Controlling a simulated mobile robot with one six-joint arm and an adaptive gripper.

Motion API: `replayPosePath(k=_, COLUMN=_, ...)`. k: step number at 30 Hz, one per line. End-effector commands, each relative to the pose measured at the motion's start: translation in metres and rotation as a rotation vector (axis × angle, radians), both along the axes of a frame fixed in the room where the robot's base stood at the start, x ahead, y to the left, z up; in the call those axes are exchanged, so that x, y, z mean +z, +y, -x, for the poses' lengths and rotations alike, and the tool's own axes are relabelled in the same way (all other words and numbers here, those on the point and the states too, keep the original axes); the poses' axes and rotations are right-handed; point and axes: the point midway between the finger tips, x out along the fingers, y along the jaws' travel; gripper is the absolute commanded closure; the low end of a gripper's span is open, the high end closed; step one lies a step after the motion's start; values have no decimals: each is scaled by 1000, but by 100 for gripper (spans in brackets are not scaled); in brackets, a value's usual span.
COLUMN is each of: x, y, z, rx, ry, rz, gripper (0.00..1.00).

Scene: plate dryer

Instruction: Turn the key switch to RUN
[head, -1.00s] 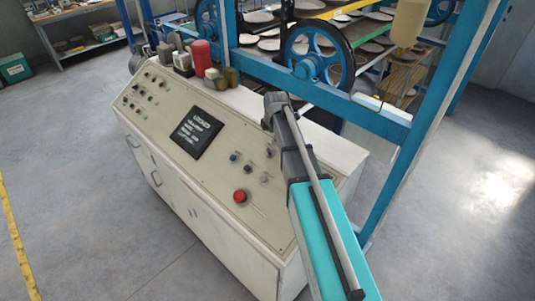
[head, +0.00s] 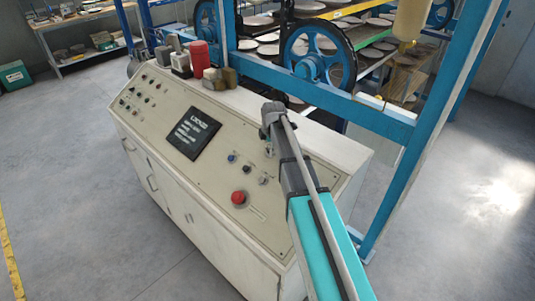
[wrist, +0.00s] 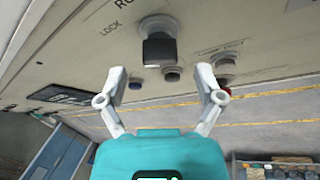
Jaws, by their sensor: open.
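The key switch (wrist: 160,45) is a round grey collar with a dark block-shaped key in it, at the top middle of the wrist view. The word LOCK is printed to its left, and a partly cut-off label starting with RU is above. My gripper (wrist: 160,75) is open and empty, its two pale fingers apart below the key, one toward each side. The key appears beyond the gap, with no visible contact. In the head view my arm's end is over the right part of the console (head: 215,180); I cannot clearly make out the fingertips or key there.
A red mushroom button (head: 238,198) and a blue button (head: 232,158) sit on the panel near my arm. A dark display (head: 193,141) is farther left. Blue frame posts (head: 400,160) and a wheel (head: 318,55) stand behind. Floor is clear in front of the console.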

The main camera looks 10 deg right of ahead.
Motion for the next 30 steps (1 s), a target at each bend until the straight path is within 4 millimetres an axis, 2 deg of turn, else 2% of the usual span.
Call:
replayPosePath(k=1, x=-8, y=0, z=-2, rx=0, ry=0, rz=0, gripper=14)
replayPosePath(k=9, x=-23, y=1, z=-6, rx=1, ry=0, rz=0, gripper=14)
replayPosePath(k=25, x=-27, y=2, z=-7, rx=2, ry=0, rz=0, gripper=14)
replayPosePath(k=26, x=-27, y=2, z=-7, rx=2, ry=0, rz=0, gripper=18)
replayPosePath(k=30, x=-27, y=2, z=-7, rx=2, ry=0, rz=0, gripper=44)
